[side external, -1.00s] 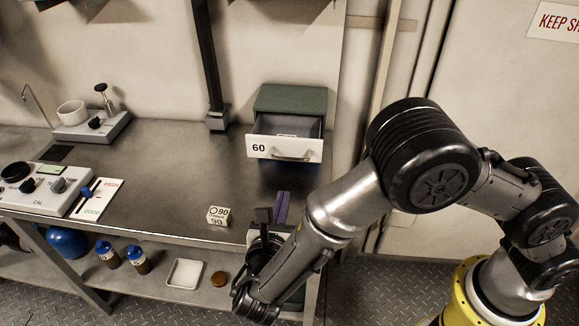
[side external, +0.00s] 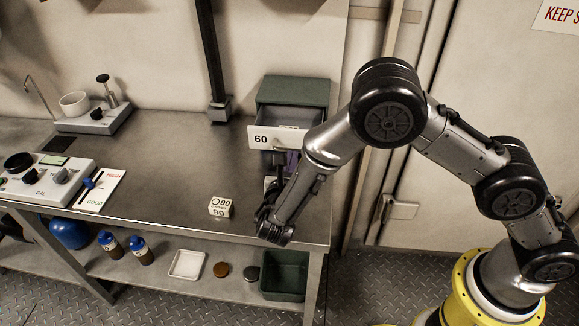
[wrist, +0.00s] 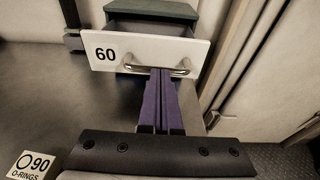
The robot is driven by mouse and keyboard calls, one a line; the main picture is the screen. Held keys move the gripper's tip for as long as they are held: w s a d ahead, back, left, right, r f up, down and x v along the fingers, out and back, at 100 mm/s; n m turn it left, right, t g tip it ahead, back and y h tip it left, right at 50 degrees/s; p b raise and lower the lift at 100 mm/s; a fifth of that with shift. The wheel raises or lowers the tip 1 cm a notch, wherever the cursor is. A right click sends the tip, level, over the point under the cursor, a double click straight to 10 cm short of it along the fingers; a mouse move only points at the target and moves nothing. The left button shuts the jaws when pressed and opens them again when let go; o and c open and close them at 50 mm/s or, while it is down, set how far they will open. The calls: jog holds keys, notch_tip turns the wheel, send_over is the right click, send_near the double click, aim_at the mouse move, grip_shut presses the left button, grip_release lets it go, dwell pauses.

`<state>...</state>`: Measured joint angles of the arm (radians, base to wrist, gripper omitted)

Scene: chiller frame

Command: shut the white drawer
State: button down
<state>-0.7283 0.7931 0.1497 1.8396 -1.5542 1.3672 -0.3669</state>
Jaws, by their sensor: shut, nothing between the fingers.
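The white drawer (side external: 261,139) marked 60 stands open, pulled out of the green cabinet (side external: 294,91) on the bench. Its front faces me in the wrist view (wrist: 125,52), with a metal bar handle (wrist: 184,70) along its lower part. My gripper (side external: 292,158) is shut and empty, with its purple fingers together. In the wrist view the fingertips (wrist: 161,72) are at the middle of the handle. I cannot tell whether they touch it. My arm partly hides the right side of the drawer front in the side view.
A small white O-rings box (side external: 220,207) marked 90 sits on the bench (side external: 160,185), left of my gripper. A post (side external: 208,60) stands left of the cabinet. A green bin (side external: 285,275) is on the lower shelf.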

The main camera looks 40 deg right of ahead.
aim_at(289, 129)
jog(key=shift+w+d, duration=0.15)
jog(key=x, duration=0.3)
jog(key=r+x, duration=0.1)
jog(key=x, duration=0.3)
jog(key=r+x, duration=0.1)
jog(key=x, duration=0.3)
jog(key=shift+w+d, duration=0.1)
jog(key=shift+d, duration=0.05)
jog(key=shift+r, duration=0.1)
